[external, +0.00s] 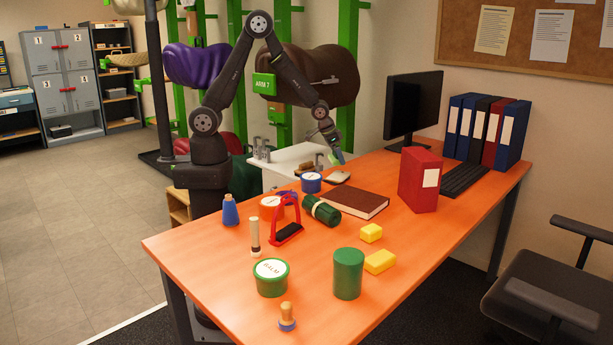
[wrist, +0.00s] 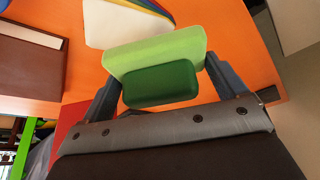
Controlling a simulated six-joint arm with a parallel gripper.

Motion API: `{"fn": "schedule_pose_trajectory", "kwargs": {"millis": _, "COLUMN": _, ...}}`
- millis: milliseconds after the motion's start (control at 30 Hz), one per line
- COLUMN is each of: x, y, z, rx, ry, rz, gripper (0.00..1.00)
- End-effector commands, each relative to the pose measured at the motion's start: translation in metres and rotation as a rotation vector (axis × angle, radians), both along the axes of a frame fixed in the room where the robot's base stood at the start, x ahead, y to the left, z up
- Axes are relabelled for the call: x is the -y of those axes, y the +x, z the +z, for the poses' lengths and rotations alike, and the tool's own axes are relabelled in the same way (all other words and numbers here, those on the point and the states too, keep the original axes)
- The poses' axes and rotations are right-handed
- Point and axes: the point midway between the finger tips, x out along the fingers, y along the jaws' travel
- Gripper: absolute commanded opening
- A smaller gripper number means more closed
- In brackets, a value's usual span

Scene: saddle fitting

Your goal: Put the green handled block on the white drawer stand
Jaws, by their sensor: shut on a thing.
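My gripper (wrist: 165,85) is shut on the green handled block (wrist: 155,68), which has a light green body and a darker green part toward me. The fingers sit on either side of it. In the external view the block (external: 338,157) is small and partly hidden at my gripper (external: 333,147), held above the table's far edge. The white drawer stand (external: 282,158) is beside the table, just left of my gripper. The stand is not recognizable in the wrist view.
A brown book (external: 347,201) and a pale, flat item (external: 337,177) lie on the orange table (external: 215,290) near my gripper. A brown item (external: 304,168) is at the stand's front edge. A red binder (external: 419,180) and a monitor (external: 412,106) stand to the right.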

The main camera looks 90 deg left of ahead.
Motion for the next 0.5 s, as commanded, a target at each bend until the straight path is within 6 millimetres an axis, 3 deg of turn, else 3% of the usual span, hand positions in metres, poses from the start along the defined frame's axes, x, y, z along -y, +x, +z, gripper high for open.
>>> {"fn": "schedule_pose_trajectory", "kwargs": {"millis": 100, "x": -0.040, "y": -0.009, "z": -0.008, "rx": 0.001, "ry": 0.001, "rz": 0.141, "gripper": 0.42}}
{"fn": "schedule_pose_trajectory", "kwargs": {"millis": 267, "x": -0.091, "y": -0.024, "z": -0.018, "rx": 0.001, "ry": 0.003, "rz": 0.330, "gripper": 0.42}}
{"fn": "schedule_pose_trajectory", "kwargs": {"millis": 500, "x": -0.170, "y": -0.060, "z": -0.031, "rx": 0.002, "ry": 0.005, "rz": 0.653, "gripper": 0.42}}
